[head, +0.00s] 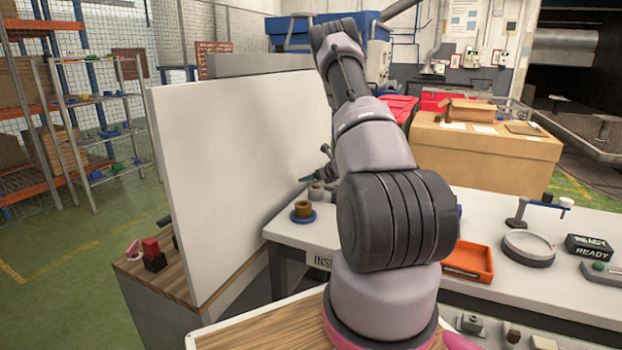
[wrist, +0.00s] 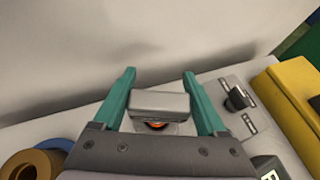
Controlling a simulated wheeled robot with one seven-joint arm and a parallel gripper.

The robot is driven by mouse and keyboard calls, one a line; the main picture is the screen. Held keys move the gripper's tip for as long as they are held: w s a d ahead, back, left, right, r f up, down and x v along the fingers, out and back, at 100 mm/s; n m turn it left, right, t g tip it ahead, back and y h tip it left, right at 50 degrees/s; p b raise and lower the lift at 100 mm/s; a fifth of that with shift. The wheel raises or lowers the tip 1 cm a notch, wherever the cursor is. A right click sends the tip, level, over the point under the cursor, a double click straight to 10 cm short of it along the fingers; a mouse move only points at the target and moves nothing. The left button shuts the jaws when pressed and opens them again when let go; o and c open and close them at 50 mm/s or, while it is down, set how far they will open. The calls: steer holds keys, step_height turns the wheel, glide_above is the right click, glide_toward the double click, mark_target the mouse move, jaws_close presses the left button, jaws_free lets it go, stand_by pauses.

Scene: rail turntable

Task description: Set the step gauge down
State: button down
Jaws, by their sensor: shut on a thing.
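My gripper (wrist: 158,80) has teal fingers on either side of a grey block (wrist: 158,102), which I take to be the step gauge. The block is held between them, with a small orange-red spot showing below it. The gauge's lower part and its stepped shape are not clear. In the head view a bit of my gripper (head: 307,178) shows beside the white panel, over the far left end of the inspection table (head: 285,233); my arm hides most of it. I cannot tell whether the gauge touches the table.
A tall white panel (head: 235,160) stands close by my gripper. A brown ring on a blue disc (head: 302,211) sits on the table near it. A yellow object (wrist: 287,110) and a grey plate with a black knob (wrist: 238,98) lie to the right. An orange tray (head: 468,262) stands farther right.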

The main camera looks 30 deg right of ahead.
jaws_free()
steer(key=shift+f, duration=0.15)
